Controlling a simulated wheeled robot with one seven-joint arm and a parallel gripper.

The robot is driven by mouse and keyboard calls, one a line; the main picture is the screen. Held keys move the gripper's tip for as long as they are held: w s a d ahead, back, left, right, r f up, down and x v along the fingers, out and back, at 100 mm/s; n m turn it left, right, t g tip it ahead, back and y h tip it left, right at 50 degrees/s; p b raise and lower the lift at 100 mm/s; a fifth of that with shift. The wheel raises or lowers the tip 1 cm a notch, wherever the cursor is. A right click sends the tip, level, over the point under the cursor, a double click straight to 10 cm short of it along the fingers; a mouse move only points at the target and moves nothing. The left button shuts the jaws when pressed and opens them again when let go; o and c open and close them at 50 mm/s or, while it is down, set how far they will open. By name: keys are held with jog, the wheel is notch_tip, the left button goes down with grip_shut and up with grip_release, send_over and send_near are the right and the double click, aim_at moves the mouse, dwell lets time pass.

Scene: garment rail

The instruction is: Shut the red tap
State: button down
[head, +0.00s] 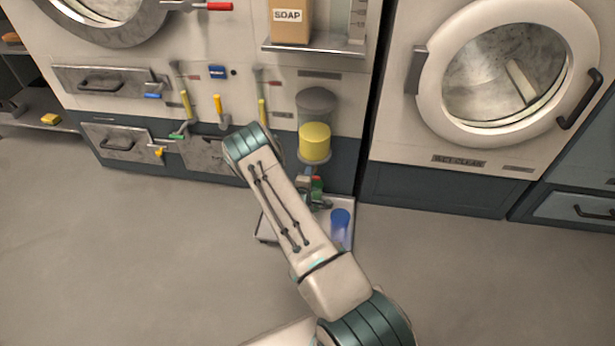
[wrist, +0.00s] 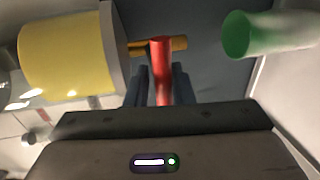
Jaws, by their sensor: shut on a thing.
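The red tap handle (wrist: 161,52) stands in the middle of the wrist view, in front of a short brass-coloured pipe (wrist: 178,43) that runs crosswise behind it. My gripper (wrist: 160,84) has a dark finger on each side of the handle and is shut on it. The handle points from the pipe towards the wrist camera, so it looks crosswise to the pipe.
The yellow container (wrist: 68,55) is close on the left in the wrist view, and a green-ended white cylinder (wrist: 262,34) is on the right. Open floor (head: 130,250) lies left.

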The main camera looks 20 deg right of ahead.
jog(key=shift+d, duration=0.15)
jog(key=c, duration=1.3)
grip_release()
jog(key=shift+s+a, duration=0.1)
jog(key=shift+a, duration=0.1)
jog(key=shift+s+a+r, duration=0.15)
jog(key=shift+s+a, duration=0.05)
jog(key=shift+s, duration=0.1)
jog(key=p+v, duration=0.3)
jog(key=v, duration=1)
jog(key=shift+p, duration=0.3)
